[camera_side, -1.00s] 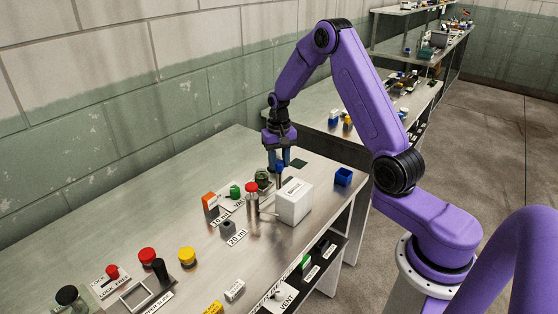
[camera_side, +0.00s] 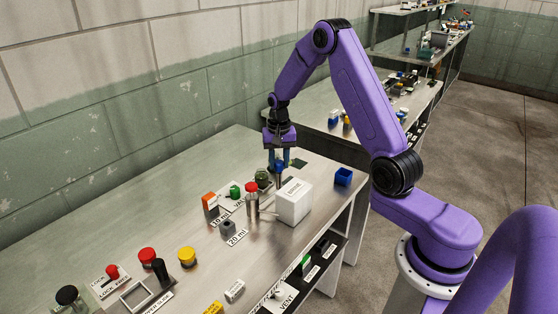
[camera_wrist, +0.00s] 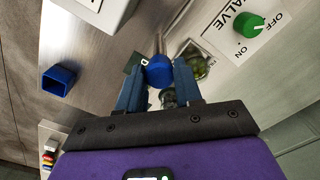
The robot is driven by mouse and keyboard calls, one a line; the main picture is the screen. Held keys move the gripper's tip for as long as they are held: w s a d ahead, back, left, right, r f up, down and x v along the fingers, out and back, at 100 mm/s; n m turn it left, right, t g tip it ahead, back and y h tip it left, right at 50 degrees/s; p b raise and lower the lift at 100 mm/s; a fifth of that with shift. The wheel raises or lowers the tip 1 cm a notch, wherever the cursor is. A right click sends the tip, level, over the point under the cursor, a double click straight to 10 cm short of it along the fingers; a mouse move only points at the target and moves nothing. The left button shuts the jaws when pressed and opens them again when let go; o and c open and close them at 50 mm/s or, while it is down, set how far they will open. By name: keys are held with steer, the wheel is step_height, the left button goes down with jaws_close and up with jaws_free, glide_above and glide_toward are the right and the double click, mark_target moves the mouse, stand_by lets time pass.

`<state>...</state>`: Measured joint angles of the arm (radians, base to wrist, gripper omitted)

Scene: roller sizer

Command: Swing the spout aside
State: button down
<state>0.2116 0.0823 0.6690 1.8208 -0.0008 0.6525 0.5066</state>
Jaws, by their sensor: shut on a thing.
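My gripper (camera_side: 279,163) reaches straight down behind the white box. Its two blue fingers are shut on a round blue knob (camera_wrist: 159,72), which shows between the fingertips in the wrist view. In the side view the knob (camera_side: 281,169) is small and partly covered by the fingers. A spout body under the knob cannot be made out clearly.
The white box (camera_side: 294,203) stands close in front, with a red-topped post (camera_side: 252,188) left of it. A jar with green contents (camera_wrist: 196,62) and a green valve knob (camera_wrist: 250,26) are near. An open blue box (camera_side: 343,177) stands to the right.

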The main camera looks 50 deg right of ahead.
mark_target(279, 162)
steer(key=c, duration=0.8)
jaws_free()
steer(key=shift+r, duration=0.15)
step_height(279, 162, up, 17)
steer(key=shift+r, duration=0.15)
steer(key=s+a+n, duration=0.5)
steer(key=a, duration=0.3)
steer(key=s+a+n, duration=0.5)
steer(key=a, duration=0.4)
steer(key=s+f+n, duration=0.1)
steer(key=s+n, duration=0.3)
steer(key=s, duration=0.4)
steer(key=s+a+f+n, duration=0.1)
steer(key=s+n, duration=0.3)
steer(key=s, duration=0.3)
steer(key=s+a+f+n, duration=0.1)
steer(key=s+f+n, duration=0.1)
steer(key=s, duration=0.6)
steer(key=shift+s+a+n, duration=0.15)
steer(key=shift+s+n, duration=0.15)
steer(key=shift+n, duration=0.6)
